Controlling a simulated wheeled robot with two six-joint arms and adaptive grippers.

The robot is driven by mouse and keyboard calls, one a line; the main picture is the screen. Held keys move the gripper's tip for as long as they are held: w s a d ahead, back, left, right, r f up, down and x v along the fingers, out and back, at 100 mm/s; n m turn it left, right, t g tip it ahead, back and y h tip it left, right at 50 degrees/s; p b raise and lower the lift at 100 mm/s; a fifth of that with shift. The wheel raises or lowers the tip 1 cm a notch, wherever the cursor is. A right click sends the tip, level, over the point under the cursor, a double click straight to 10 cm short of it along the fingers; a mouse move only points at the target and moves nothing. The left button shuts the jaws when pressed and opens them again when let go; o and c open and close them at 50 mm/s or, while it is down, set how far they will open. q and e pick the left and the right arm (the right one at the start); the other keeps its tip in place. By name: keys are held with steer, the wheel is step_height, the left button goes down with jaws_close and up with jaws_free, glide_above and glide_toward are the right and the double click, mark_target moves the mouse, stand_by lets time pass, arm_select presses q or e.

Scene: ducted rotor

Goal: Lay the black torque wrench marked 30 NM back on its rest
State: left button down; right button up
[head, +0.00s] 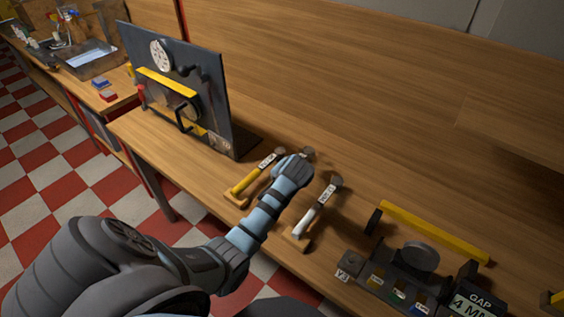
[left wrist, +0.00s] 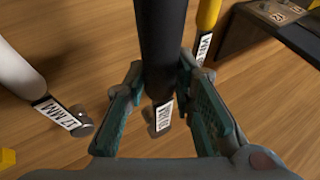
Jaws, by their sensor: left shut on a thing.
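My left gripper (left wrist: 164,88) is shut on the black torque wrench (left wrist: 163,35), whose dark handle runs up between the fingers in the left wrist view. Its white label (left wrist: 163,115) shows, but the print is too small to read surely. In the head view my left gripper (head: 293,171) is above the bench, between a yellow-handled wrench (head: 245,182) and a white-handled wrench (head: 311,216). There my arm covers most of the black wrench and the place below it. I cannot tell whether the wrench touches its rest. My right gripper is not in view.
Both neighbouring wrenches lie on wooden rests (head: 296,243) close on either side. A dark upright panel (head: 217,110) stands at the left. A dark fixture with a yellow bar (head: 432,231) and a "GAP 4 MM" sign (head: 475,304) stands at the right. The bench behind is bare.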

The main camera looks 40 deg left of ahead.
arm_select(q)
steer(key=shift+s, duration=0.1)
steer(key=shift+r+p, duration=0.2)
steer(key=shift+p, duration=0.3)
step_height(320, 180, down, 6)
steer(key=b, duration=0.3)
steer(key=shift+r, duration=0.1)
steer(key=shift+f+b, duration=0.25)
steer(key=shift+b, duration=0.05)
steer(key=shift+r, duration=0.1)
steer(key=shift+f, duration=0.4)
